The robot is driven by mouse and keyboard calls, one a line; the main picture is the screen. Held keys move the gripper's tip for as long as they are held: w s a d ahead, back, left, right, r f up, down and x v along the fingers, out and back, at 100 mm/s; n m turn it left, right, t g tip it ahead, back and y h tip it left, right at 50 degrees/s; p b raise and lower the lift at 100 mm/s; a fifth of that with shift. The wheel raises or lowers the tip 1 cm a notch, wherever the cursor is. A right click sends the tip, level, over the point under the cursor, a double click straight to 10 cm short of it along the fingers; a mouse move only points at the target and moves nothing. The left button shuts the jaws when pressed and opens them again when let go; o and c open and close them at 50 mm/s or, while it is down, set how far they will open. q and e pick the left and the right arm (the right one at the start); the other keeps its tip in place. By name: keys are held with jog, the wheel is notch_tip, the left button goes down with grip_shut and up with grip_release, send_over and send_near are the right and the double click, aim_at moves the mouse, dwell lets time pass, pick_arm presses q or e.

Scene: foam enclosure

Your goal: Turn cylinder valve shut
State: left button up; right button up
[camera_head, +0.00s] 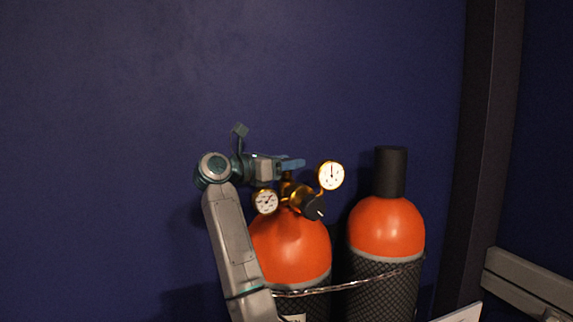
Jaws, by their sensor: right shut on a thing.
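The orange cylinder (292,250) with the brass regulator stands in the lower middle of the head view. The regulator (302,196) has two round gauges, one at its left (265,201) and one at its upper right (331,175), and a black knob at its front. My right gripper (291,165) reaches in from the left, just above the regulator at the top of this cylinder. Its jaws are shut on the cylinder valve, which they mostly hide. My left gripper is not in view.
A second orange cylinder (386,229) with a black cap (391,171) stands to the right. A chain (350,286) runs across both cylinders. A dark blue wall (110,120) is behind, with a dark upright post (483,150) at the right. Space above the cylinders is free.

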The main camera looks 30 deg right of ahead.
jog(key=m+g, duration=0.2)
jog(key=g, duration=0.2)
jog(key=shift+m, duration=0.3)
jog(key=shift+m+g+y, duration=0.7)
jog(key=shift+m+g, duration=0.5)
jog(key=shift+g, duration=0.7)
jog(key=o, duration=1)
jog(key=shift+c, duration=0.2)
jog(key=shift+w+a+f+b, duration=0.1)
jog(key=shift+w+a+b, duration=0.15)
jog(key=shift+a+b, duration=0.15)
jog(key=b+v, duration=0.1)
jog(key=v, duration=0.5)
jog(key=shift+a+b, duration=0.25)
jog(key=shift+b, duration=0.05)
